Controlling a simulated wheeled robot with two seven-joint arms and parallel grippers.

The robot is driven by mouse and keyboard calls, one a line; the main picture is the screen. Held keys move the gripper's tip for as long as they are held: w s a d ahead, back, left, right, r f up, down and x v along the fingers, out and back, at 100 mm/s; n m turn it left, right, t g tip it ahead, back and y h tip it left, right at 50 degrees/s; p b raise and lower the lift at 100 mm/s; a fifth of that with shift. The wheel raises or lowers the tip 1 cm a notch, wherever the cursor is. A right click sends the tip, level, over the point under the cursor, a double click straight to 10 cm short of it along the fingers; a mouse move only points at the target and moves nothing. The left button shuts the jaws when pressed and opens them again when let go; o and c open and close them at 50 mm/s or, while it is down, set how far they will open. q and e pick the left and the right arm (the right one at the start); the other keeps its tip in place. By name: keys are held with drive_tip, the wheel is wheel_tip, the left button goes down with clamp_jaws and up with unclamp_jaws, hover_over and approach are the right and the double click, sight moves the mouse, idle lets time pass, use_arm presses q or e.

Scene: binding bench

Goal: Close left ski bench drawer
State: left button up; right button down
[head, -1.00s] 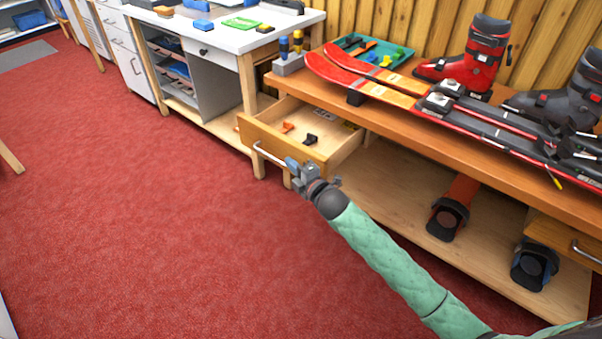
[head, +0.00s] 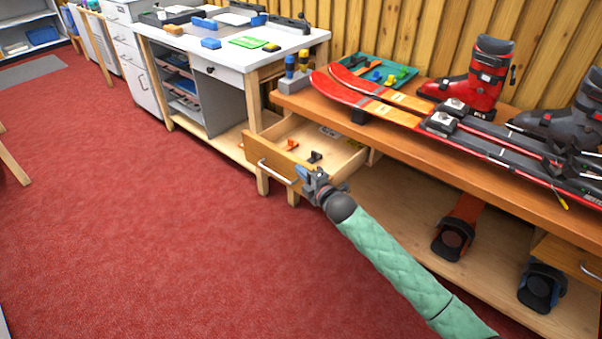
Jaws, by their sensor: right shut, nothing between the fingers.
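The left ski bench drawer (head: 272,163) stands pulled out from under the left end of the wooden ski bench (head: 425,120). Its metal bar handle (head: 275,172) runs across the front. An orange piece (head: 291,145) and a dark piece (head: 314,157) lie inside. My right gripper (head: 304,174) is shut and empty, at the right end of the drawer front, close to the handle's right end. I cannot tell whether it touches the drawer. My left gripper is out of view.
Skis (head: 410,105), a red boot (head: 477,75) and a teal tray (head: 374,72) sit on the bench top. A white-topped workbench (head: 285,42) stands to the left. Another drawer (head: 566,258) is at the right. Red carpet (head: 130,230) lies clear in front.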

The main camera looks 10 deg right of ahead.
drive_tip(key=w+d+p, duration=0.1)
drive_tip(key=w+d, duration=1)
drive_tip(key=d, duration=0.3)
